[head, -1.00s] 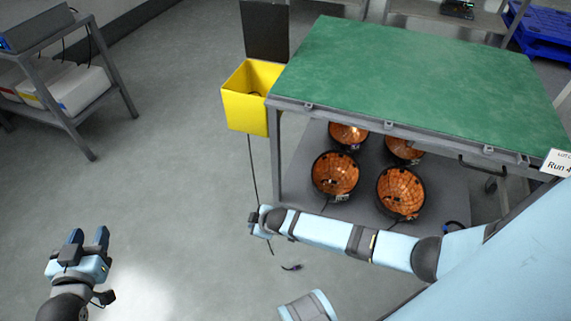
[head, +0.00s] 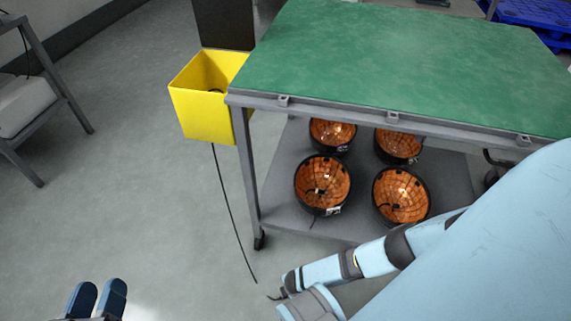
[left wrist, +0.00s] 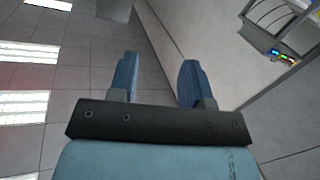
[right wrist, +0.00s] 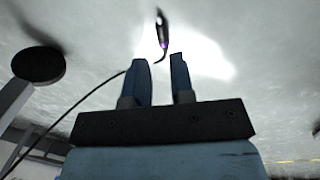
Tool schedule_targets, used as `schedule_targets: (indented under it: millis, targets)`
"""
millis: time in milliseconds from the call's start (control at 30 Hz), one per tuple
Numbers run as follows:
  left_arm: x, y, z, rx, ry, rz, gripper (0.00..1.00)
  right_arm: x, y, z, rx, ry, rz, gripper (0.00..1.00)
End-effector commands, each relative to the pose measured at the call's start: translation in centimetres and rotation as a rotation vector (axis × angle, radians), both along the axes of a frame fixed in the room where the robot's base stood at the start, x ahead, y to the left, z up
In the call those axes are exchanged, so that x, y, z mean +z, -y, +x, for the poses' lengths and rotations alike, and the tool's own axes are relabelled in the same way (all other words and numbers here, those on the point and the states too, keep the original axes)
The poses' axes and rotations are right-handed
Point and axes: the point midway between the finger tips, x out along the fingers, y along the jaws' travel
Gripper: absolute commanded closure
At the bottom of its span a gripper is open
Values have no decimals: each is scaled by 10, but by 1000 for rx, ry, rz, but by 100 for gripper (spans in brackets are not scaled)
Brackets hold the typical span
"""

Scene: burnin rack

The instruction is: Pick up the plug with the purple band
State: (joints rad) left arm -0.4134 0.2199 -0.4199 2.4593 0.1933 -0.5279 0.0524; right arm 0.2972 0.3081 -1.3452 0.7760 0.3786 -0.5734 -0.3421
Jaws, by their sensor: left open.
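The plug with the purple band (right wrist: 162,32) lies on the bright floor in the right wrist view, dark and slim, beyond the fingertips. A small dark piece (head: 275,297) beside my right arm's end in the head view looks like it; its band cannot be made out there. My right gripper (right wrist: 163,60) is open and empty, its fingers pointing toward the plug, not touching it. In the head view the right gripper is not clearly seen. My left gripper (head: 98,292) is open and empty at the bottom left, away from the plug; it also shows in the left wrist view (left wrist: 158,75).
A black cable (head: 230,210) hangs from the yellow bin (head: 208,110) to the floor. The green-topped cart (head: 400,60) carries several orange-lined bowls on its lower shelf (head: 275,205). A dark round foot (right wrist: 38,65) shows in the right wrist view.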

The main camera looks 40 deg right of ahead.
Motion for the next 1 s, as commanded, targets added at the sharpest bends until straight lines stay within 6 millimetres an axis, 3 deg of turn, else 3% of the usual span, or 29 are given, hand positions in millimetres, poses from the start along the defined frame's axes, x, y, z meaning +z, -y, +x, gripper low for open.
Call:
schedule_targets:
  millis: [33, 367, 633, 1000]
  targets:
    - [-15, 0, 0, -9, -16, 15, 55, -17, 0, 2, 0, 1, -1, 78]
    - [-7, -8, 13, -1, 127, 91, 55, -41, 1, 6, -1, 1, 1, 78]
    - [-6, -17, 27, 9, 309, 196, 55, -79, 4, 10, 0, 1, 1, 78]
    - [2, -19, 31, 15, 371, 229, 55, -85, 5, 12, -1, 0, 1, 78]
